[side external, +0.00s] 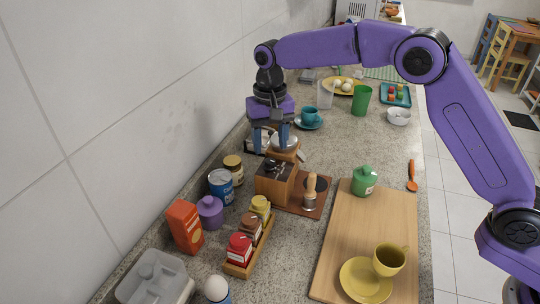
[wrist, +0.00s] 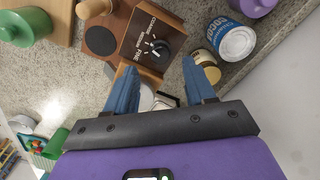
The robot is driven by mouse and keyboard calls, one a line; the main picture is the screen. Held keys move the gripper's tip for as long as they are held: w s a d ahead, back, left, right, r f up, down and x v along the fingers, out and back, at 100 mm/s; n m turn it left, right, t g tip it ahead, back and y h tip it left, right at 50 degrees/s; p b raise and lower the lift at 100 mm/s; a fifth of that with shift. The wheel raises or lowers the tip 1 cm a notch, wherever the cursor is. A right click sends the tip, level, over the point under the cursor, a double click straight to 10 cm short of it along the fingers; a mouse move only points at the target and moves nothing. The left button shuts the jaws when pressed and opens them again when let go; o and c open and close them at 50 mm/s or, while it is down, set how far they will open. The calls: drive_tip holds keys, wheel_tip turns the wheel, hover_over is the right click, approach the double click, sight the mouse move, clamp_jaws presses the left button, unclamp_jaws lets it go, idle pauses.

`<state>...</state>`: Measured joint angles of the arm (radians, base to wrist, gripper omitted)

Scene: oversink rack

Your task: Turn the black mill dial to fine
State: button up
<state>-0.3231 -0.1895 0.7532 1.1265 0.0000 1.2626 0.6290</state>
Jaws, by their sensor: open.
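The mill (side external: 275,187) is a wooden box with a dark top panel and a metal bowl behind. In the wrist view, the black dial (wrist: 161,48) sits on the dark panel (wrist: 150,30), which is lettered COARSE, MEDIUM and FINE. White marks show beside the dial; I cannot tell surely which word its pointer faces. My gripper (side external: 271,152) is above the mill's rear part in the side view. In the wrist view its blue fingers (wrist: 159,66) are spread and empty, with the dial ahead of the gap between them. I see no contact with the dial.
A blue can (side external: 221,187) and a brown jar (side external: 234,169) stand left of the mill. A spice rack (side external: 240,269) is in front. A wooden board (side external: 345,248) with a green pot (side external: 364,181) lies to the right. A teal cup (side external: 309,115) stands behind.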

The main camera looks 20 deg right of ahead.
sight(270, 160)
drive_tip(key=shift+f, duration=2.4)
clamp_jaws()
